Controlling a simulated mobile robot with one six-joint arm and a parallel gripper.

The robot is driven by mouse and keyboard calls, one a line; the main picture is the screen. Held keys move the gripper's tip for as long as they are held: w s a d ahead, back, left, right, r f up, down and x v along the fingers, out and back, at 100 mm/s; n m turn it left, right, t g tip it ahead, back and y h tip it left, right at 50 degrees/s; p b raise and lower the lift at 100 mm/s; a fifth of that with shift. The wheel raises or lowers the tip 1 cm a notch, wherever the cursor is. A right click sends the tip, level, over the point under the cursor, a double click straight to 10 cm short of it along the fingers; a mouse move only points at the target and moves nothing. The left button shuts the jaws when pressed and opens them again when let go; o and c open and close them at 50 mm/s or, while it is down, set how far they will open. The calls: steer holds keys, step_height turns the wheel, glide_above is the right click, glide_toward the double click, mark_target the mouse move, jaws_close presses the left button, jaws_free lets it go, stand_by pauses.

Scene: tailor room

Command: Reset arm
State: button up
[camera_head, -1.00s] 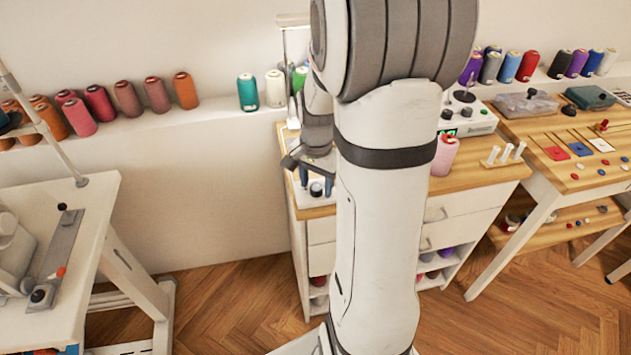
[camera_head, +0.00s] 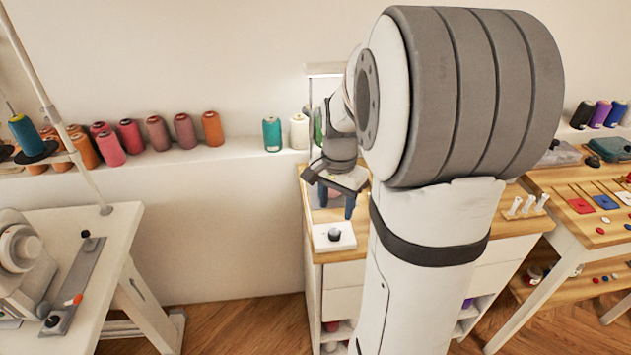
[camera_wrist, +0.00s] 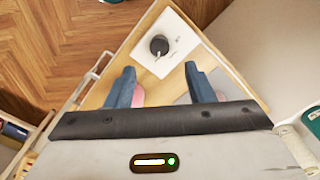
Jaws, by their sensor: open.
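My gripper (camera_head: 337,198) is open, with its blue fingers pointing down over the left end of the wood-topped cabinet (camera_head: 390,257). In the wrist view, the two fingers (camera_wrist: 161,82) stand wide apart with nothing gripped. A white box with a black knob (camera_head: 334,237) sits on the cabinet's front left corner. It also shows just beyond the fingertips in the wrist view (camera_wrist: 163,42). Pinkish patches show beside the fingers in the wrist view; I cannot tell what they are. My arm hides the middle of the cabinet top.
A white table with a sewing machine (camera_head: 22,262) stands at the left. Several thread spools line the wall ledge (camera_head: 230,153). A wooden table (camera_head: 562,215) with small coloured pieces stands at the right. A lamp-like stand (camera_head: 325,70) rises behind my gripper. Floor between the tables is clear.

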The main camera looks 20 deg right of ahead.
steer(key=shift+a, duration=0.1)
steer(key=s+a+r+n+t+p, duration=0.2)
steer(key=s+a+r+n+p, duration=0.2)
steer(key=s+a+r+n, duration=0.4)
steer(key=shift+s+a+r+n+t+p, duration=0.3)
steer(key=shift+s+a+r+n+p, duration=0.1)
steer(key=shift+s+a+n, duration=1.7)
steer(key=shift+s, duration=0.1)
stand_by(1.6)
stand_by(0.7)
